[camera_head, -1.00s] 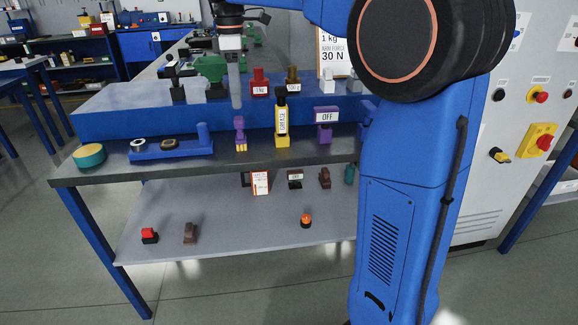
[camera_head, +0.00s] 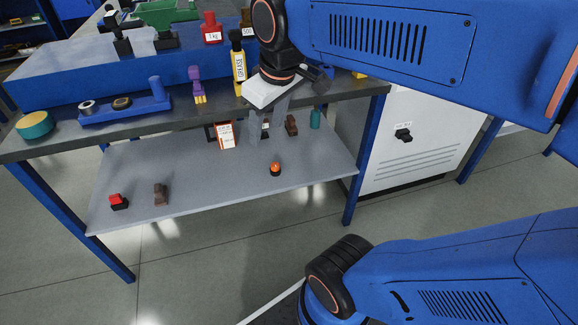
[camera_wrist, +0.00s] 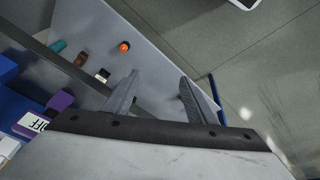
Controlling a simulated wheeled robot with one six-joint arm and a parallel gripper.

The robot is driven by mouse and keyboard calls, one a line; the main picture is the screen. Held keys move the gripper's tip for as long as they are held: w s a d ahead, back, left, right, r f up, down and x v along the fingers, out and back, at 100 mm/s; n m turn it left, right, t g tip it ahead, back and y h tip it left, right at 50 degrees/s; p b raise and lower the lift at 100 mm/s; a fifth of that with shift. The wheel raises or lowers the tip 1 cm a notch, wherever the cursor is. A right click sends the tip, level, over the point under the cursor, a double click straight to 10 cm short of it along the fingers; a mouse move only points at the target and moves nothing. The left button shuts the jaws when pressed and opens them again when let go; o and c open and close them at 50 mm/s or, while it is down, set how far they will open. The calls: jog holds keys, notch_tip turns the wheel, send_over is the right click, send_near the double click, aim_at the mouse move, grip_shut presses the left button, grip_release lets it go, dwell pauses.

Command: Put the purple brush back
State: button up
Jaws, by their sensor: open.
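The purple brush (camera_head: 197,85), with a purple handle and yellow bristles at its lower end, stands at the front of the dark bench top (camera_head: 58,134), close to the blue raised block. It is not made out in the wrist view. My gripper (camera_head: 262,137) is open and empty, in front of the bench edge and to the right of the brush, fingers pointing down over the lower shelf. In the wrist view my gripper (camera_wrist: 160,77) shows both fingers apart with nothing between them. A purple piece with an OFF label (camera_wrist: 61,101) shows left of the fingers there.
A yellow grease tube (camera_head: 238,66) stands between brush and gripper. The lower shelf (camera_head: 205,185) holds several small items, including an orange knob (camera_head: 275,169).

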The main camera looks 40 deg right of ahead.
jog(key=s+f+m+t, duration=0.1)
jog(key=s+f+m, duration=0.2)
jog(key=s+f, duration=0.4)
jog(key=shift+d+f, duration=0.45)
